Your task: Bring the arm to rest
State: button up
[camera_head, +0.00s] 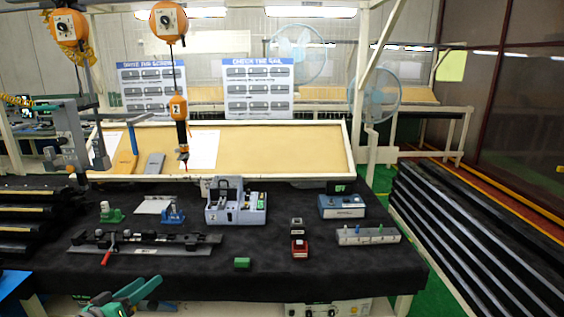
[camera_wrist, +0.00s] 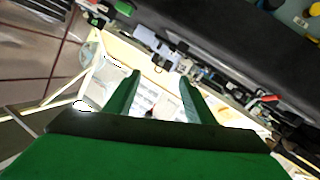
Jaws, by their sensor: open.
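My gripper (camera_head: 143,291) shows green at the bottom left of the head view, in front of the near edge of the black-covered workbench (camera_head: 330,270). In the wrist view its two green fingers (camera_wrist: 156,92) stand apart with nothing between them. The bench shows tilted across the top right of the wrist view, beyond the fingers. My gripper appears clear of the things on the bench.
A long dark fixture with a red handle (camera_head: 107,254) lies at the bench's left. A grey-blue device (camera_head: 236,207) stands mid-bench. A small green block (camera_head: 242,263) lies near the front. An orange-topped tool (camera_head: 179,108) hangs above the bench. Black rails (camera_head: 455,235) are stacked at right.

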jog(key=s+d+f+n+g+y, duration=0.1)
jog(key=s+d+f, duration=0.1)
jog(key=d+f, duration=0.35)
jog(key=s+d+f+n+y, duration=0.1)
jog(key=s+d+f, duration=0.1)
jog(key=f, duration=0.7)
jog(key=s+d+f+n+g+y, duration=0.15)
jog(key=d+f, duration=0.25)
jog(key=f, duration=0.4)
jog(key=s+d+f+y, duration=0.3)
jog(key=s+d+f, duration=0.75)
jog(key=s, duration=0.25)
jog(key=s+d+r+m, duration=0.1)
jog(key=s+d+r, duration=0.1)
jog(key=s+d, duration=0.55)
jog(key=s+d+r+m, duration=0.15)
jog(key=s+d, duration=0.25)
jog(key=s, duration=0.6)
jog(key=s+d+r+m+t+h, duration=0.1)
jog(key=s+d+r, duration=0.2)
jog(key=s+r, duration=0.3)
jog(key=s+d+r+m+t+h, duration=0.1)
jog(key=s+d+r, duration=0.2)
jog(key=s+r, duration=0.4)
jog(key=shift+d+r+t, duration=0.35)
jog(key=shift+d+r, duration=0.05)
jog(key=shift+r, duration=0.35)
